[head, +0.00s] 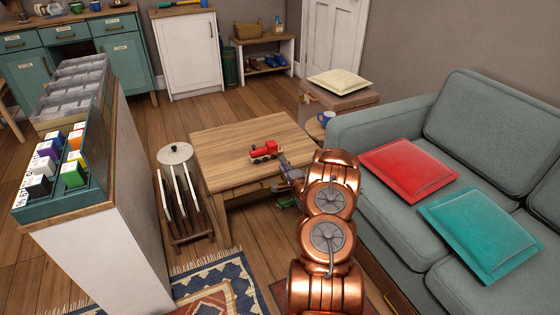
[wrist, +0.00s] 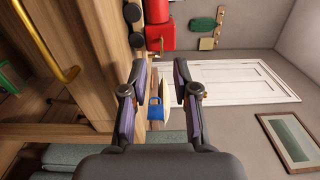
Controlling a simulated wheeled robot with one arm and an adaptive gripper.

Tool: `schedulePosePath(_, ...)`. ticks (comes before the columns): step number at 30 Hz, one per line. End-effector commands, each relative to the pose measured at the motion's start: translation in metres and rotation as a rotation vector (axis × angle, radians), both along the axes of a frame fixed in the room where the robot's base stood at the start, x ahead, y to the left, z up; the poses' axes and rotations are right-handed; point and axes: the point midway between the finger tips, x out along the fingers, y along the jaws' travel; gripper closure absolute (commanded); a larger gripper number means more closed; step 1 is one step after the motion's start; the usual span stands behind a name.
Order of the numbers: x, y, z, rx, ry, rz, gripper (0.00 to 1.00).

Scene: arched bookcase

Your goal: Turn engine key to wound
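The red toy engine (head: 265,150) stands on the wooden table in the head view. In the wrist view, which is turned sideways, the engine's red body (wrist: 160,36) shows at the top with dark wheels to its left. My gripper (head: 284,168) is just to the right of the engine and low over the table. In the wrist view my gripper (wrist: 161,70) is open, its fingers apart and the engine just beyond the tips. Nothing is held between them. I cannot clearly make out the key or its position.
The wooden table (head: 225,150) has clear space around the engine. A blue mug (head: 326,118) stands beyond its right side, near the grey-green sofa (head: 385,125). A slatted rack (head: 180,190) stands left of the table. A brass rail (wrist: 55,55) crosses the wrist view's left side.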

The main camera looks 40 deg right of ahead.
Motion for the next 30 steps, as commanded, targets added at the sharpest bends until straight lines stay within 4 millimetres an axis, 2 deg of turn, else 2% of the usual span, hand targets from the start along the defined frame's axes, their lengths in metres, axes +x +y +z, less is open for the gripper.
schedulePosePath(6, -0.028, 0.008, 0.000, 0.003, 0.001, -0.004, 0.71)
schedulePosePath(12, -0.040, 0.013, 0.001, -0.001, -0.002, -0.002, 0.71)
schedulePosePath(30, -0.042, 0.014, 0.001, 0.000, -0.001, -0.001, 0.71)
